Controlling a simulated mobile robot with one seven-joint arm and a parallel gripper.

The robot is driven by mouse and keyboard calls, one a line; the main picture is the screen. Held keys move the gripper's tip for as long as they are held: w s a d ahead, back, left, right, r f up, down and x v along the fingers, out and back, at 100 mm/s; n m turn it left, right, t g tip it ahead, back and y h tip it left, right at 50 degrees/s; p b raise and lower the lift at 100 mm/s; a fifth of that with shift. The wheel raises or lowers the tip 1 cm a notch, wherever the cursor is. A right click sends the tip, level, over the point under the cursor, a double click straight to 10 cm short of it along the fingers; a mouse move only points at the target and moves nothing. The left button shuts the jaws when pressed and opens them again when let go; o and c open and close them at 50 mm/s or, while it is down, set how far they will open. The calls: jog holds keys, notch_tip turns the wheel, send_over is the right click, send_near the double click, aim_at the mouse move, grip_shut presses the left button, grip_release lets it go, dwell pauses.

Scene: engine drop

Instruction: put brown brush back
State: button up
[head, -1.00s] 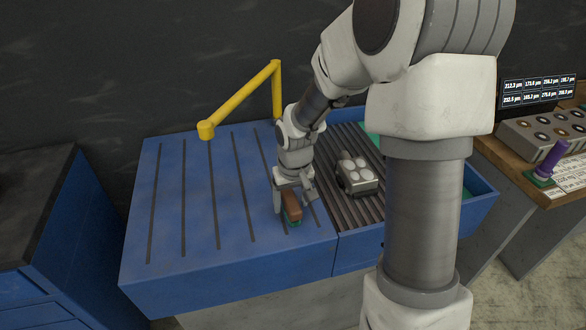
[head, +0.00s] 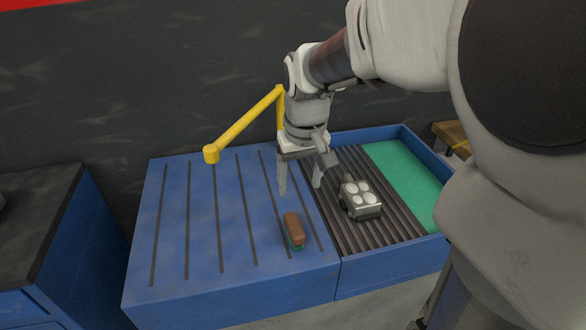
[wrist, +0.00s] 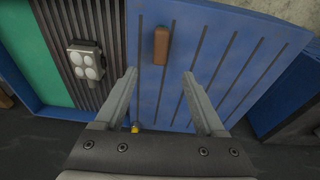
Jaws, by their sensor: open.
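The brown brush (head: 292,229) stands on the blue slotted bench top (head: 190,262), near its right side. It has a brown upper part and a green lower edge. It also shows in the wrist view (wrist: 161,45), beyond the fingertips. My gripper (head: 300,191) is open and empty. It is above the bench, behind the brush and apart from it. In the wrist view its two fingers (wrist: 158,75) are spread wide with nothing between them.
A grey engine block (head: 360,199) with round light tops sits on the dark ribbed section (head: 345,238) to the right. A green-floored tray area (head: 405,178) lies beyond it. A yellow bent post (head: 245,124) rises behind the bench. The bench's left part is clear.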

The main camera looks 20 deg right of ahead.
jog(key=s+r+t, duration=0.1)
jog(key=s+r, duration=0.1)
jog(key=s, duration=0.6)
jog(key=s+r+t, duration=0.2)
jog(key=s+r, duration=0.1)
jog(key=s, duration=0.5)
jog(key=shift+s+m+t, duration=0.25)
jog(key=shift+m+t, duration=0.05)
